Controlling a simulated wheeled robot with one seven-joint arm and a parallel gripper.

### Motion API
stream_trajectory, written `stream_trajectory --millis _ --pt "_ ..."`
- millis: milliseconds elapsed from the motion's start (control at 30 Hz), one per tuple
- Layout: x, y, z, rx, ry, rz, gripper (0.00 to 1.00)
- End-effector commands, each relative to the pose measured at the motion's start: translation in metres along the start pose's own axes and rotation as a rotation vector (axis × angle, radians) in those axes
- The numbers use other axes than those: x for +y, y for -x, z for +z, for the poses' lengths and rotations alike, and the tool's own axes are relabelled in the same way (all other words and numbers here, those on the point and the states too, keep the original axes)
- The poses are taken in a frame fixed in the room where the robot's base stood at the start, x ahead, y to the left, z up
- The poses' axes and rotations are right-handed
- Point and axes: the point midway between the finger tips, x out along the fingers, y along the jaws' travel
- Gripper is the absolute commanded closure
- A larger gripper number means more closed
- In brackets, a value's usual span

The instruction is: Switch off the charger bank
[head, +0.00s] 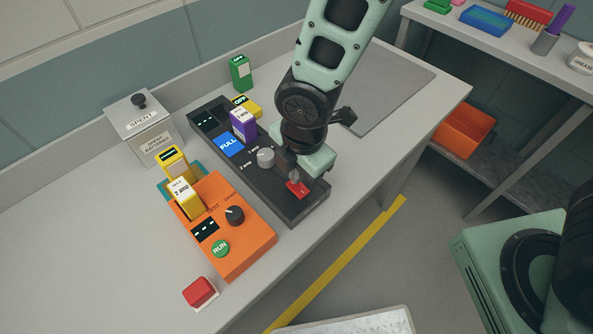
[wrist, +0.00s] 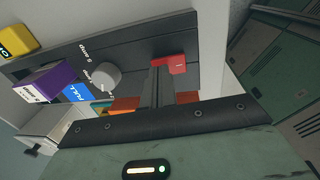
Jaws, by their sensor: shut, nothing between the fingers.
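The charger bank (head: 306,207) is a long dark panel on the bench. It has a dark display, a blue FULL screen (head: 228,145), a grey knob (head: 266,157) and a red switch (head: 298,189) at its near right end. A purple battery (head: 243,124) stands in it. In the wrist view the red switch (wrist: 169,63) is right at my fingertips. My gripper (head: 294,179) is shut and empty, pointing down at the switch. The fingers hide part of the switch, and I cannot tell its position or whether they touch it.
An orange tester (head: 250,250) with a green RUN button and yellow batteries (head: 185,197) stands left of the bank. A red button (head: 200,291) is at the front edge. A grey SPENT box (head: 145,127) and a green battery (head: 240,72) are behind. The bench right of my arm is clear.

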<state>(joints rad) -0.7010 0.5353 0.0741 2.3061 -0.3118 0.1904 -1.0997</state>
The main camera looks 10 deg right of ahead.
Motion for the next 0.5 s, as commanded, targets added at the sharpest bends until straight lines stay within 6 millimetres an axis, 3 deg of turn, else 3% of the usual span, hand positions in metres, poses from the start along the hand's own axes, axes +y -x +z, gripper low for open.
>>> stream_trajectory --millis 500 --pt "0.0002 -0.0097 0.0002 0.000 0.000 0.000 1.00"
